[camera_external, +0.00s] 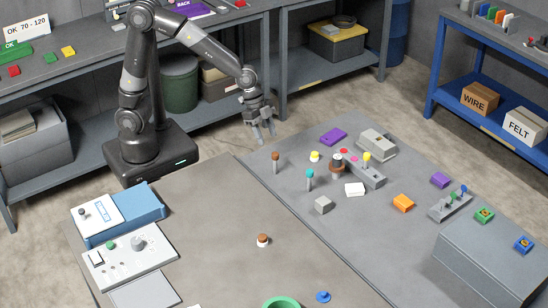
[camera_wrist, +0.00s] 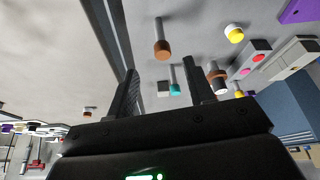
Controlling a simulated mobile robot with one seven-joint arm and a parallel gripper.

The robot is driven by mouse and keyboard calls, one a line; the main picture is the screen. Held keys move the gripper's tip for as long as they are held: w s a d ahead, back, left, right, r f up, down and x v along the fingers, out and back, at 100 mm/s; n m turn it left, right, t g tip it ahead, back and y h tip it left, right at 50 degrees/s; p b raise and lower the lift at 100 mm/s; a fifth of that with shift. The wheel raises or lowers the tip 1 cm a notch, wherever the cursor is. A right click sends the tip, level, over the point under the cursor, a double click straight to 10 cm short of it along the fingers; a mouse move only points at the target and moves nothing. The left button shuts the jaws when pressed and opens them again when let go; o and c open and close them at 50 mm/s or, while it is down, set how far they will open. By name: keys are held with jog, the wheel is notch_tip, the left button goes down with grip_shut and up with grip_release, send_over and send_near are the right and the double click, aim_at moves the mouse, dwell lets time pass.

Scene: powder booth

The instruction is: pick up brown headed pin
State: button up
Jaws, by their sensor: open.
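A brown headed pin (camera_external: 276,158) stands upright on the grey table in the external view, its brown head on top of a grey shaft. It also shows in the wrist view (camera_wrist: 162,48), above the gap between the fingers and apart from them. My gripper (camera_external: 263,138) is open and empty, just up and left of this pin in the external view. Its two dark fingers also show in the wrist view (camera_wrist: 160,67). Another brown-topped piece (camera_external: 263,240), short and pale-sided, stands on the nearer table.
A teal headed pin (camera_external: 309,174) and a yellow-topped piece (camera_external: 314,156) stand close to the pin. A brown and dark round piece (camera_external: 337,164) and a grey block with coloured knobs (camera_external: 362,170) are to the right. A grey cube (camera_external: 323,205) lies nearer the camera.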

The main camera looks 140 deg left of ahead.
aim_at(277, 159)
jog(key=shift+w+a+x, duration=0.1)
jog(key=shift+w+x, duration=0.05)
jog(key=shift+x, duration=2.65)
jog(key=shift+w+a+x, duration=0.1)
jog(key=shift+a+x, duration=0.05)
jog(key=shift+x, duration=2.6)
jog(key=shift+r, duration=0.1)
jog(key=shift+c, duration=0.2)
grip_shut()
